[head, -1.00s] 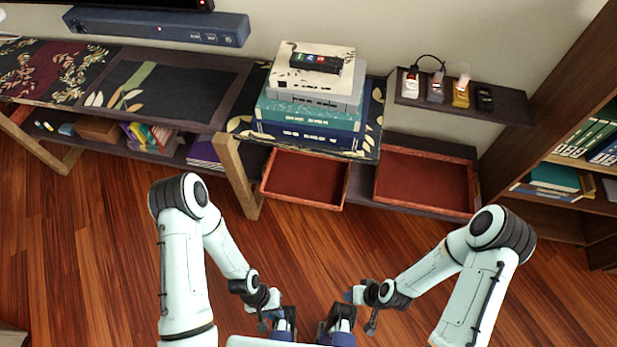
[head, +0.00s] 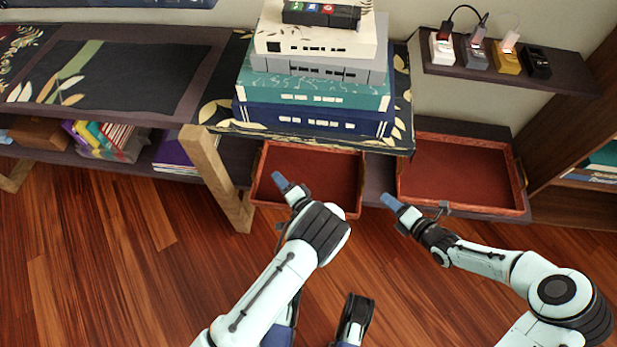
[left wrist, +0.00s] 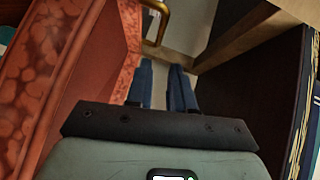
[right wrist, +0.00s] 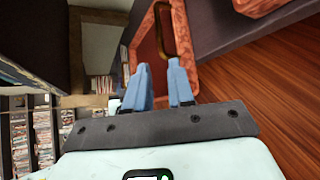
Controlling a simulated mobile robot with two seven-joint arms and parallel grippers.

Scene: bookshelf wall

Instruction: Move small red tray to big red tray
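The smaller red tray (head: 330,180) is empty and sits on the lower shelf below the book stack. The larger red tray (head: 460,175) is empty and sits to its right, apart from it. My left gripper (head: 280,181) is over the smaller tray's left part and partly hides it. In the left wrist view its fingers (left wrist: 164,88) are apart and empty, with a mottled red tray wall at left and a brass handle (left wrist: 155,24) ahead. My right gripper (head: 389,202) is at the larger tray's front left. Its fingers (right wrist: 160,86) are apart, below a brass handle (right wrist: 162,30).
A stack of books and boxes (head: 315,90) stands on the upper shelf above the smaller tray. A small shelf (head: 560,75) with several chargers hangs above the larger tray. A wooden leg (head: 215,175) stands left of the smaller tray.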

